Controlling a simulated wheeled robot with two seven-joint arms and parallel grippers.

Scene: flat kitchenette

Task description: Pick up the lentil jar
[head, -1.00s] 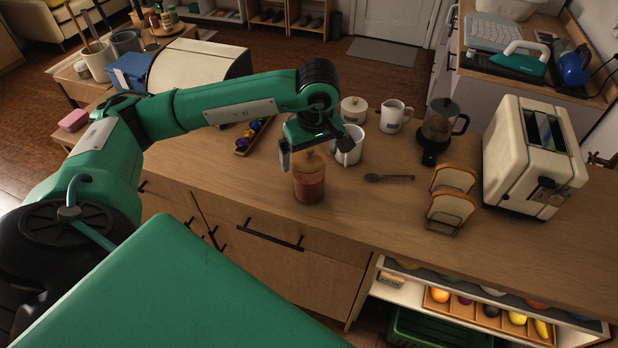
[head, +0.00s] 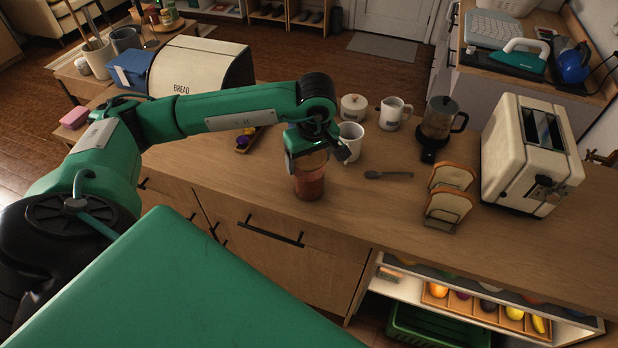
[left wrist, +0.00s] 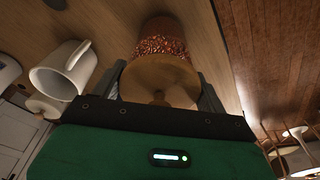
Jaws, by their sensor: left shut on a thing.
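The lentil jar (head: 309,181) is a clear jar of reddish lentils with a round wooden lid, near the front edge of the wooden counter. My left gripper (head: 308,163) is above it, pointing down, and is shut on the jar at its top. In the left wrist view the jar's knobbed wooden lid (left wrist: 160,82) lies between the two fingers, with red lentils (left wrist: 165,45) showing below it. The jar looks upright; I cannot tell whether its base touches the counter. My right gripper is not in view.
A white mug (head: 350,141) stands just right of the jar. A lidded pot (head: 353,107), a second mug (head: 391,113) and a coffee press (head: 437,122) stand behind. A spoon (head: 388,175), toast rack (head: 449,200) and toaster (head: 531,150) are to the right. A bread bin (head: 200,68) is at back left.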

